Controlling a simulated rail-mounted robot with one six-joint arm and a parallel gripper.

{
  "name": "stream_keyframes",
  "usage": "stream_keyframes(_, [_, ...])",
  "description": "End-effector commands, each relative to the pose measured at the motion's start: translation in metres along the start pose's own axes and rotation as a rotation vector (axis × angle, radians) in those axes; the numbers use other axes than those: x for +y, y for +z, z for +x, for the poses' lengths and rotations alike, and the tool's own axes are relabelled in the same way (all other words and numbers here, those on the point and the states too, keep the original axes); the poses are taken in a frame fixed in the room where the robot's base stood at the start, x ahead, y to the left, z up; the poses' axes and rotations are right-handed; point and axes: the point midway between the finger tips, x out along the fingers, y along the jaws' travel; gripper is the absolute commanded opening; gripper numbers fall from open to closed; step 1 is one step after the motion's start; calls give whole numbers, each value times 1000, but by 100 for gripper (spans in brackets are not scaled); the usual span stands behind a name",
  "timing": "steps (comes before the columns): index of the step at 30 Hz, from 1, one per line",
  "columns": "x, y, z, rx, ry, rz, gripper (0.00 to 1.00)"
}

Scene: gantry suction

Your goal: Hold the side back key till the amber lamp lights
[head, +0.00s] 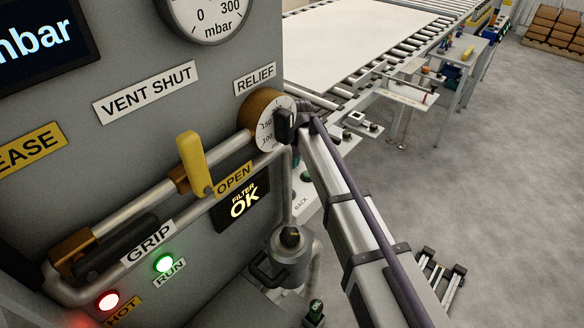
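A small white panel (310,188) shows past the right edge of the grey cabinet, partly hidden by a pipe and my arm. It carries a label reading BACK (301,203) and a small dark green key (306,176) above it. I cannot tell whether that key is the back key. No lit amber lamp shows. My arm comes up from the lower right, and its far end is beside the relief dial. My gripper's fingers cannot be seen, so whether they touch anything is hidden.
The grey cabinet (60,200) fills the left, with a relief dial (268,122), a yellow lever (193,163), a lit red lamp (108,301) and a lit green lamp (164,263). A conveyor (350,45) runs behind. Grey floor (500,180) is open at right.

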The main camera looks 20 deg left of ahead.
Motion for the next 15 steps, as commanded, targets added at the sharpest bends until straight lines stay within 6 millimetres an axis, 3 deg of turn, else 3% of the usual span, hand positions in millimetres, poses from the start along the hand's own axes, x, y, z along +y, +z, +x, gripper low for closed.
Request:
stream_keyframes(1, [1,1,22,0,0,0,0])
stream_keyframes(6, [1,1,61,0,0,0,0])
stream_keyframes(12, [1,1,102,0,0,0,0])
stream_keyframes(15, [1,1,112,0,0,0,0])
